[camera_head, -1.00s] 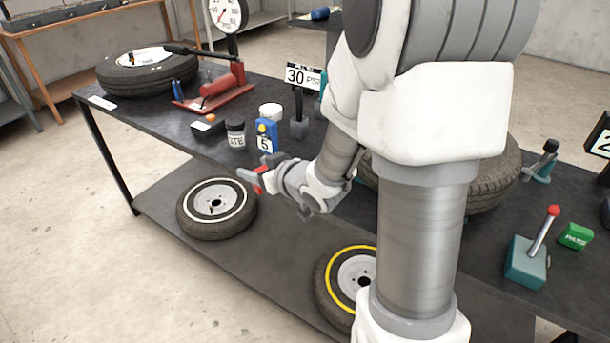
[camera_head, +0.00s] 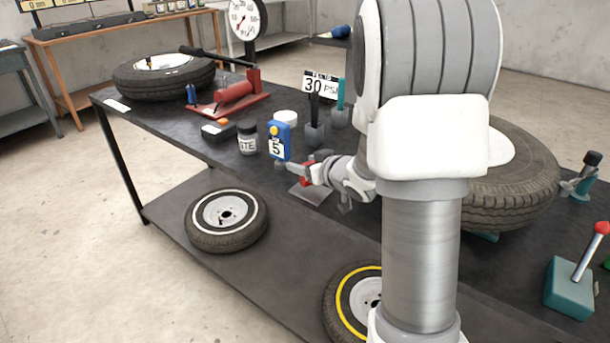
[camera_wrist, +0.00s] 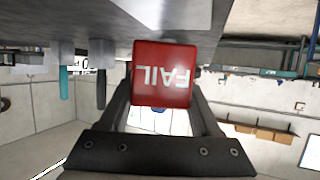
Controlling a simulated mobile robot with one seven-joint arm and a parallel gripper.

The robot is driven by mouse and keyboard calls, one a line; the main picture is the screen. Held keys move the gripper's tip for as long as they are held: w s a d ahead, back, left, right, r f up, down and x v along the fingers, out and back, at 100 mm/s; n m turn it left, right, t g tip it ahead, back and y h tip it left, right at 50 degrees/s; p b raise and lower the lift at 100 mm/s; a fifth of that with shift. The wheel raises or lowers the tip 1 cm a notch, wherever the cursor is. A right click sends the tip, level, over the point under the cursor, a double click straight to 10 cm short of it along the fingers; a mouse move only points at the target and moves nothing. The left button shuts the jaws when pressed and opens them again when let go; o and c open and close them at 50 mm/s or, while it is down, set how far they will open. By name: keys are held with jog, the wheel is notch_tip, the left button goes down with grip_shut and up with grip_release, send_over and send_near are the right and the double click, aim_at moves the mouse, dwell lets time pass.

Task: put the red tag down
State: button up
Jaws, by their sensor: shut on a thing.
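The red tag (camera_wrist: 164,75) shows upside-down white letters "FAIL" in the wrist view, between my two dark fingers. In the head view only a small red part of it (camera_head: 307,174) shows, at the tip of my gripper (camera_head: 312,170). My gripper is shut on the tag. It is at the table's front edge, right of the blue "5" device (camera_head: 281,140), by a flat grey plate (camera_head: 312,193). I cannot tell whether the tag touches the plate.
Behind my gripper stand holders with a dark and a teal-handled tool (camera_head: 314,130) and a "30 PSI" sign (camera_head: 321,84). A jar (camera_head: 247,140) stands left. A large tyre (camera_head: 510,185) lies right, behind my arm. Wheels rest on the lower shelf (camera_head: 275,270).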

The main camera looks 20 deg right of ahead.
jog(key=shift+f, duration=1.05)
jog(key=shift+f+b, duration=0.25)
jog(key=shift+b, duration=0.1)
jog(key=o, duration=1.3)
jog(key=shift+r, duration=0.1)
jog(key=shift+r, duration=0.1)
